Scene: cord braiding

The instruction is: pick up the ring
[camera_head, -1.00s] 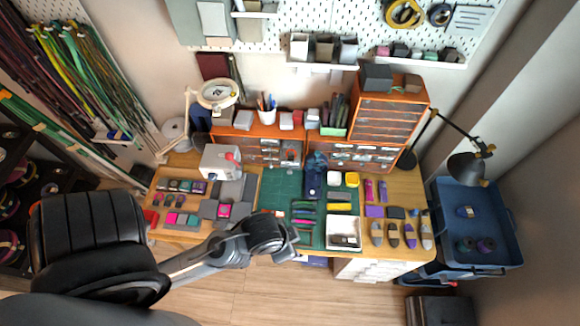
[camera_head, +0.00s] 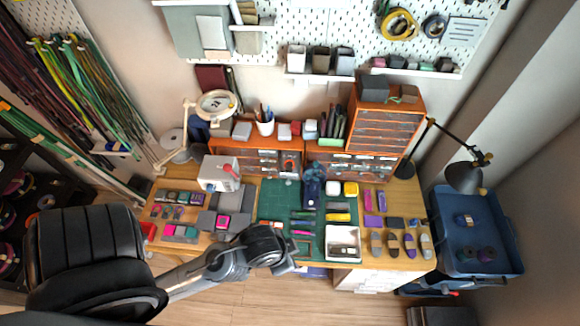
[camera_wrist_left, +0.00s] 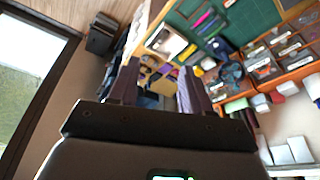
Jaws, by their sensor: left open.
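I cannot make out the ring for certain in either view. My left gripper (camera_head: 288,264) reaches in from the left, over the front edge of the workbench, near the green cutting mat (camera_head: 275,203). In the left wrist view the left gripper (camera_wrist_left: 160,88) shows two dark fingers standing apart, with nothing visible held between them. The bench (camera_head: 400,200) carries many small parts, and the arm hides part of its front edge. My right gripper is in neither view.
A white tray (camera_head: 329,254) sits at the mat's front right. A white machine (camera_head: 214,173) stands left of the mat. Orange drawer units (camera_head: 384,112) line the back. A blue bin (camera_head: 480,215) stands right of the bench. Open floor lies in front.

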